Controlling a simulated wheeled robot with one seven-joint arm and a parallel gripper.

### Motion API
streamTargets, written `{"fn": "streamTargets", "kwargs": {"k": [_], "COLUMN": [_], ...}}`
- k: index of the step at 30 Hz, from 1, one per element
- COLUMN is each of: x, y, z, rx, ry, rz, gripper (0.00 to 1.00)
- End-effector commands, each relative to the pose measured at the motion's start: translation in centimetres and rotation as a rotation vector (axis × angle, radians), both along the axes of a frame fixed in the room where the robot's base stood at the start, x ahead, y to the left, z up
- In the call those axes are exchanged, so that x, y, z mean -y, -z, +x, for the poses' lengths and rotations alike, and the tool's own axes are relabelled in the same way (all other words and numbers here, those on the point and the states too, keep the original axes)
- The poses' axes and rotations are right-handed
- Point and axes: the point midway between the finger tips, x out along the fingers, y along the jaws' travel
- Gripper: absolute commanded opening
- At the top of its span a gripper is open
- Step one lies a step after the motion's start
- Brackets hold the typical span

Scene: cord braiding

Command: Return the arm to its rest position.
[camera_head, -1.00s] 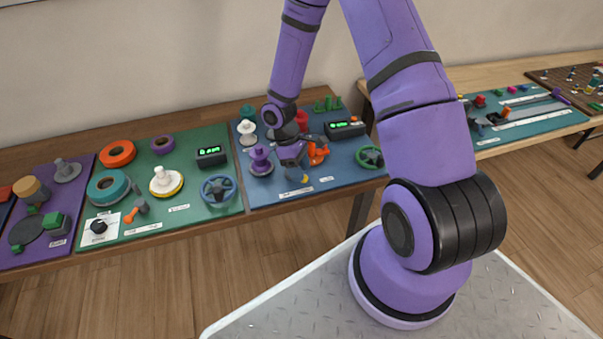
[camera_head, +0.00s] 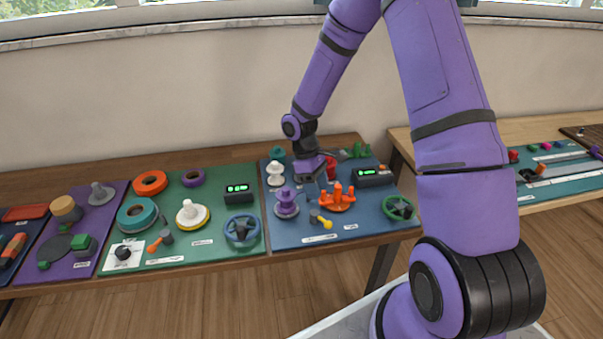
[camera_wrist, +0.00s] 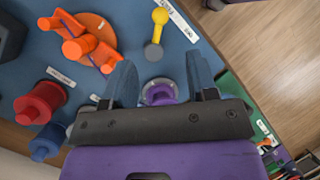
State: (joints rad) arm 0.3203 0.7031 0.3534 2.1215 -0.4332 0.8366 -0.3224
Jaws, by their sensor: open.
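My gripper (camera_head: 312,177) is above the blue mat (camera_head: 285,238), behind the purple spool and the orange piece in the head view. An orange pronged piece (camera_head: 337,198) and a yellow-and-grey tool (camera_head: 321,219) lie on the mat, both clear of the gripper.
A white spool (camera_head: 276,173), a display box (camera_head: 373,177) and a green wheel (camera_head: 399,207) share the blue mat. Red (camera_wrist: 40,102) and blue (camera_wrist: 47,142) spools show in the wrist view. A green mat (camera_head: 215,258) is left.

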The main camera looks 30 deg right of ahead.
Motion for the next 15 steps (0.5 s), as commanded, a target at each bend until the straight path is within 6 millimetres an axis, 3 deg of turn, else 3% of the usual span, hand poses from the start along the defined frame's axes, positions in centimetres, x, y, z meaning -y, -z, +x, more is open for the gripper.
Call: {"fn": "streamTargets", "kwargs": {"k": [8,11,15], "x": [0.0,0.1,0.2], "y": [-0.8,-2.8,-7.0], "z": [0.0,0.1,-0.3], "rx": [0.012,0.043,0.110], "ry": [0.007,0.024,0.069], "rz": [-0.009,-0.031,-0.074], "gripper": [0.53,0.53,0.53]}}
